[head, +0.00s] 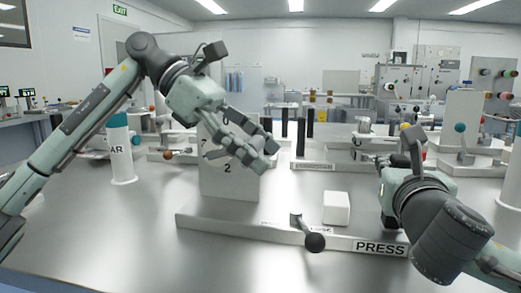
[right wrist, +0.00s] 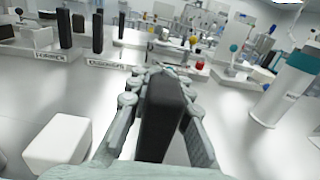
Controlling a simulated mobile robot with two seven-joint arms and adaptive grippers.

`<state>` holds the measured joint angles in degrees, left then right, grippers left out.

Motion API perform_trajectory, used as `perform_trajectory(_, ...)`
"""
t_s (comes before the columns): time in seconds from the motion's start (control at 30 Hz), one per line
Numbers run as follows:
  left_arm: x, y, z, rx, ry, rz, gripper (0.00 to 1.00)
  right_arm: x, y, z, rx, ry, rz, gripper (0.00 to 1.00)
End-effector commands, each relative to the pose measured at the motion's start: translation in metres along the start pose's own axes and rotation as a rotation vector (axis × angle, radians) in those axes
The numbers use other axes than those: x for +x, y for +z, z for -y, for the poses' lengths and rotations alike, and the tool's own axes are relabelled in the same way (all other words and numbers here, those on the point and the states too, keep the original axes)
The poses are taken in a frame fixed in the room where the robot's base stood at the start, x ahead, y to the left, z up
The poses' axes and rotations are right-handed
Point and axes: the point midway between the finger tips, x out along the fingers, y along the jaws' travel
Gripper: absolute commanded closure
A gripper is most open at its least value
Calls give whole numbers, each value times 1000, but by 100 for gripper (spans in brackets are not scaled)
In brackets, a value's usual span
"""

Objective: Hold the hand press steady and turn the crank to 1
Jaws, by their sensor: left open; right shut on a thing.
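The hand press has a long pale base (head: 230,226) with a PRESS label, in the head view. An upright grey box (head: 228,185) marked 2 stands at its left. A round part on the box's face is mostly hidden behind my left gripper (head: 265,154), which is open in front of it; contact cannot be told. A short lever (head: 297,222) with a black ball knob (head: 314,242) sits at the base's front, beside partly covered lettering. My right gripper (right wrist: 162,76) is shut on a black upright post (right wrist: 160,122) at the base's right end.
A white block (head: 336,208) stands near the base's middle. A white cylinder with a teal top (head: 121,150) stands at left. Behind are black posts (head: 300,137) and other bench devices. The bench front left (head: 110,235) is clear.

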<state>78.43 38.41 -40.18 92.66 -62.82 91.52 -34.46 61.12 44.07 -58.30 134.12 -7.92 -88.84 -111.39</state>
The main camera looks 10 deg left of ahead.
Motion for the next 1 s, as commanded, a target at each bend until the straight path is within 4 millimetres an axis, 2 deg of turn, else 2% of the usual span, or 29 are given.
perform_trajectory(0.03,-4,0,0,0,3,1,31,1,-12,0,-7,-1,-26,100)
perform_trajectory(0.17,-24,1,0,0,4,2,31,1,-12,-1,-7,-1,-26,100)
perform_trajectory(0.4,-76,0,1,1,6,2,31,2,-12,0,-7,-1,-26,100)
perform_trajectory(0.6,-108,0,2,0,5,1,31,2,-12,-1,-7,-1,-26,100)
perform_trajectory(0.77,-118,0,2,1,4,0,31,2,-12,-1,-7,-1,-26,100)
perform_trajectory(1.0,-120,0,3,1,3,-1,31,2,-12,-1,-7,-1,-26,100)
